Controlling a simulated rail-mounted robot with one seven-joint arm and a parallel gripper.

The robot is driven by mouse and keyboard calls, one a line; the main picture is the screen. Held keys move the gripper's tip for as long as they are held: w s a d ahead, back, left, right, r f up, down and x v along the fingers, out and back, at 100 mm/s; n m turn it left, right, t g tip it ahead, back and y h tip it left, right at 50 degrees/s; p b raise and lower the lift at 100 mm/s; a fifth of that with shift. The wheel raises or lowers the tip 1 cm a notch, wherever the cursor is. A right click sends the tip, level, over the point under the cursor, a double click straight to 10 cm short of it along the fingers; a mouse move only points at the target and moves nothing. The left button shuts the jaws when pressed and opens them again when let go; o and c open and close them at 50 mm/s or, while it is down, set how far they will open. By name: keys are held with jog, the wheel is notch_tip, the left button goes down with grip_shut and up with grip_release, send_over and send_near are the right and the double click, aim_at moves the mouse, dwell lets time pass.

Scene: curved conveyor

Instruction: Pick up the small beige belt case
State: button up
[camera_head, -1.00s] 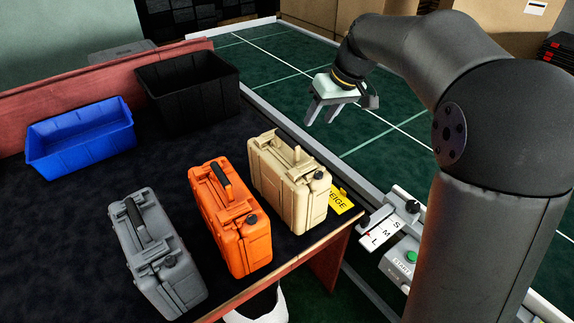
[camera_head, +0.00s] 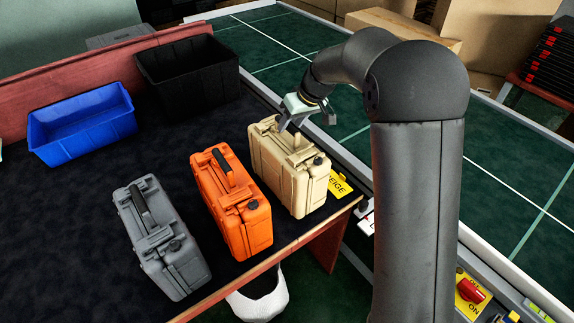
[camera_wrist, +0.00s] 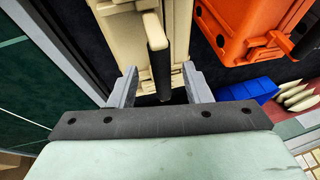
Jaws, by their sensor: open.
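The beige case (camera_head: 275,165) stands upright at the right end of a row of three cases on the dark table, beside a yellow "BEIGE" label (camera_head: 341,185). Its handle stands up from its top. My gripper (camera_head: 305,122) is open over the top of this case and partly covers the handle in the head view. In the wrist view, the beige case (camera_wrist: 121,30) lies ahead, and its handle appears between the two spread fingers of my gripper (camera_wrist: 161,72). I cannot tell whether the fingers touch the handle.
An orange case (camera_head: 232,208) stands just left of the beige one, with a grey case (camera_head: 160,240) further left. A blue bin (camera_head: 80,122) and a black bin (camera_head: 188,78) stand at the back. The green conveyor (camera_head: 500,165) runs along the right.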

jog(key=shift+a+p+x, duration=0.1)
jog(key=shift+p+x, duration=0.25)
jog(key=shift+x, duration=0.8)
jog(key=shift+a+p+x, duration=0.15)
jog(key=shift+p+x, duration=0.2)
jog(key=shift+x, duration=0.85)
jog(key=shift+w+r, duration=0.15)
grip_shut()
jog(key=shift+w+r, duration=0.1)
jog(key=shift+r, duration=0.05)
